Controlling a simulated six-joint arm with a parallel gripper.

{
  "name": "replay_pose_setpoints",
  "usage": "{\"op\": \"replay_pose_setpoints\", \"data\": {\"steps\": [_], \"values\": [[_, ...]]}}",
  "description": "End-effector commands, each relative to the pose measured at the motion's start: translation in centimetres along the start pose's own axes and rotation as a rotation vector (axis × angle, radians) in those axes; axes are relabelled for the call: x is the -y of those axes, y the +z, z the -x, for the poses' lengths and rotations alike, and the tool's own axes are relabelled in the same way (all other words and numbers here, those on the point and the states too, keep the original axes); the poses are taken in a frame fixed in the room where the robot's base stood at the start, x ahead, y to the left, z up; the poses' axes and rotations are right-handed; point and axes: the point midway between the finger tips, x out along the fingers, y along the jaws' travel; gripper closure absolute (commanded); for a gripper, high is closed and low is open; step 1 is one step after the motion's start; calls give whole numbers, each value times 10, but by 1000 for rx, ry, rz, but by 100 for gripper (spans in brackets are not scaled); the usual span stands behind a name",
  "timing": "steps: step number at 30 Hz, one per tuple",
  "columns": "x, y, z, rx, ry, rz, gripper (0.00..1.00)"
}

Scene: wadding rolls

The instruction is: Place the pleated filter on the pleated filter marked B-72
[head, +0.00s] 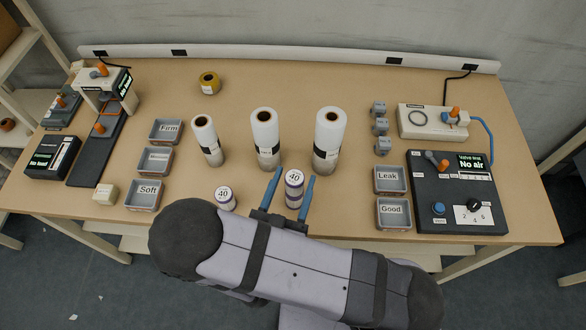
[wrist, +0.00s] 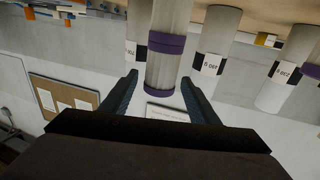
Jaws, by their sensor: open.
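A short upright white cylinder with purple bands and a "40" on its top (head: 294,187) stands between the fingers of my gripper (head: 295,173). In the wrist view the banded cylinder (wrist: 165,65) shows between the two blue fingers (wrist: 160,78). The fingers are spread, with gaps beside it. A second short cylinder topped "40" (head: 225,198) stands to the left, apart from my gripper. I cannot read B-72 on either one, nor tell which is so marked.
Three tall white rolls (head: 265,135) with black-and-white labels stand behind the short cylinders. Grey trays marked Firm and Soft (head: 146,208) lie left; Leak and Good (head: 394,226) lie right, beside a dark "No air" panel (head: 480,222). A yellow roll (head: 209,87) stands at the back.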

Motion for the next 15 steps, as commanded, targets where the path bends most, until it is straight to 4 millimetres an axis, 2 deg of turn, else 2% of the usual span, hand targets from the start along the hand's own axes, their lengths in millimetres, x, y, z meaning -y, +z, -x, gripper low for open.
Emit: {"op": "replay_pose_setpoints", "data": {"steps": [1,9,15], "values": [[1,-2,5,0,-3,-3,45],[0,-41,3,1,1,-4,45],[0,-60,3,1,1,-3,45]]}}
